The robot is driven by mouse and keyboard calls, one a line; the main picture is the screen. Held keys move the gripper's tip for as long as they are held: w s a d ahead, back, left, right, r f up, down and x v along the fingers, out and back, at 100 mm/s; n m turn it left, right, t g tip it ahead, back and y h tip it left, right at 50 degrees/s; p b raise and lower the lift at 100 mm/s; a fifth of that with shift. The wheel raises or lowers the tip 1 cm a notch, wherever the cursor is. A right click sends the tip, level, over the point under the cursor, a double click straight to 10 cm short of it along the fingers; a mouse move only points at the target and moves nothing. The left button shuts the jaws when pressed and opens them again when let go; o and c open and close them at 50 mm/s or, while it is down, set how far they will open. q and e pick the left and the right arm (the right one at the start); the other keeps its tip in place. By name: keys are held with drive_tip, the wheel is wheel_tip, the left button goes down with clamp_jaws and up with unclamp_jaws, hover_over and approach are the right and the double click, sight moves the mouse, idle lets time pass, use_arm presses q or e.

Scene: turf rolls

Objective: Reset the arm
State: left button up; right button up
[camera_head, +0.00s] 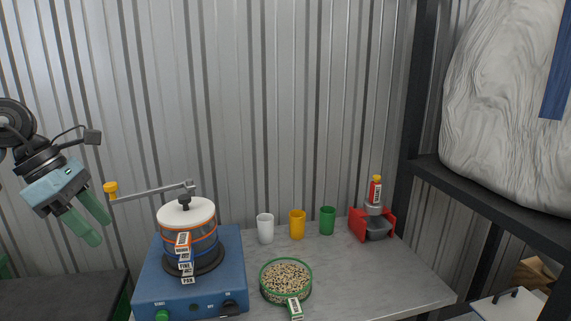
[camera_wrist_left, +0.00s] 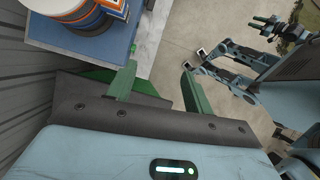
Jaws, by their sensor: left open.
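My left gripper (camera_head: 95,222) is raised at the left of the head view, with its green fingers pointing down. It is open and empty, left of the sieve shaker's clamp arm and clear of it. In the left wrist view the two green fingers (camera_wrist_left: 155,88) stand apart with floor showing between them. My right gripper does not show in the head view.
A blue sieve shaker (camera_head: 150,282) with stacked sieves (camera_head: 190,238) stands on the grey bench (camera_head: 400,277). A sieve of grains (camera_head: 286,277), white (camera_head: 265,229), yellow (camera_head: 297,225) and green (camera_head: 327,221) cups, and a red holder (camera_head: 357,223) stand to its right.

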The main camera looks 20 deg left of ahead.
use_arm(q)
drive_tip(key=w+d+f+n+t+h, duration=0.35)
drive_tip(key=d+f+n+h, duration=0.45)
drive_tip(key=d, duration=0.3)
drive_tip(key=w+d+f+n+t+h, duration=0.2)
drive_tip(key=d+f+n+t+h, duration=0.25)
drive_tip(key=d+f+n, duration=0.45)
drive_tip(key=s+f+n+t+y+p, duration=0.1)
drive_tip(key=s+f+n+t+y, duration=0.3)
drive_tip(key=f+n, duration=0.5)
drive_tip(key=s+f+n+t+y, duration=0.1)
drive_tip(key=s+f+n+y, duration=0.1)
drive_tip(key=f+n+y, duration=0.55)
drive_tip(key=s+d+f+n+g+y, duration=0.1)
drive_tip(key=s+d+f+n+g, duration=0.1)
drive_tip(key=s+f+n, duration=0.3)
drive_tip(key=s+d+f+n+g+y, duration=0.2)
drive_tip(key=s+f+n+g, duration=0.3)
drive_tip(key=s+f, duration=0.7)
drive_tip(key=shift+s+d+n, duration=0.35)
drive_tip(key=shift+s+d, duration=0.15)
drive_tip(key=shift+s, duration=0.25)
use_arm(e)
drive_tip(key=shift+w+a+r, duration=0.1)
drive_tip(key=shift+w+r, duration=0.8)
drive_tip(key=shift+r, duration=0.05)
